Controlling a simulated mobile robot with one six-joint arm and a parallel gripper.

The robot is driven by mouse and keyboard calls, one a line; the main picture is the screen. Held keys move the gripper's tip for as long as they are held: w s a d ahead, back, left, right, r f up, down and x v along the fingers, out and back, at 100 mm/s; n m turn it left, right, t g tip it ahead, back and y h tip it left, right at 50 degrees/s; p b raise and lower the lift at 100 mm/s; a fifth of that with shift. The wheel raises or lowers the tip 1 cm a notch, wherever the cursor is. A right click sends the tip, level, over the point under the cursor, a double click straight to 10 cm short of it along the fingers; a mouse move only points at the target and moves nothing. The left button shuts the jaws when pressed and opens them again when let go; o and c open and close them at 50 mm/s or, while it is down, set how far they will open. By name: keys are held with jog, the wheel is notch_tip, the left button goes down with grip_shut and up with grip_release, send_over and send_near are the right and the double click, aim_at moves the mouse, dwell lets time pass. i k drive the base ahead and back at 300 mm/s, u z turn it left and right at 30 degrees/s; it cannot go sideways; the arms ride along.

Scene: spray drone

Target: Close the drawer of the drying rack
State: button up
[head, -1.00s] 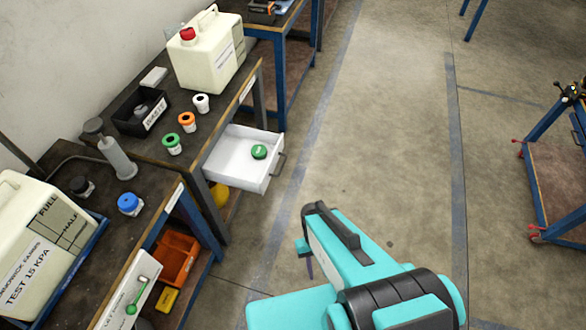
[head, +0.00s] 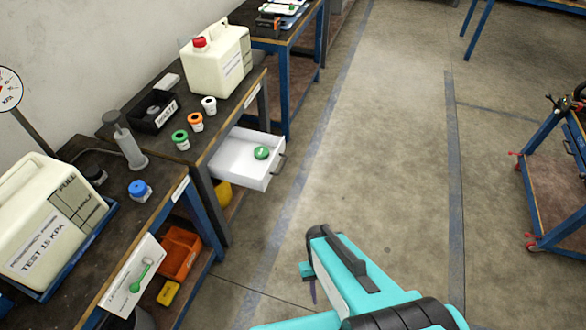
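The white drawer (head: 240,165) stands pulled out from under the dark-topped bench, with a dark handle (head: 279,164) on its front. A green round cap (head: 261,153) lies inside it. I see no label naming the drying rack. My turquoise and black arm reaches in from the lower right, over the floor and apart from the drawer. My gripper is at most a small dark part below the arm's end, and its fingers cannot be made out.
The floor (head: 390,140) right of the benches is clear. A blue-legged cart (head: 560,185) stands at right.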

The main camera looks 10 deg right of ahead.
aim_at(234, 161)
jog(key=z, duration=0.2)
jog(key=k, duration=0.1)
jog(key=u, duration=0.4)
jog(key=i, duration=0.9)
jog(key=u, duration=0.8)
jog(key=k, duration=0.35)
jog(key=u, duration=0.25)
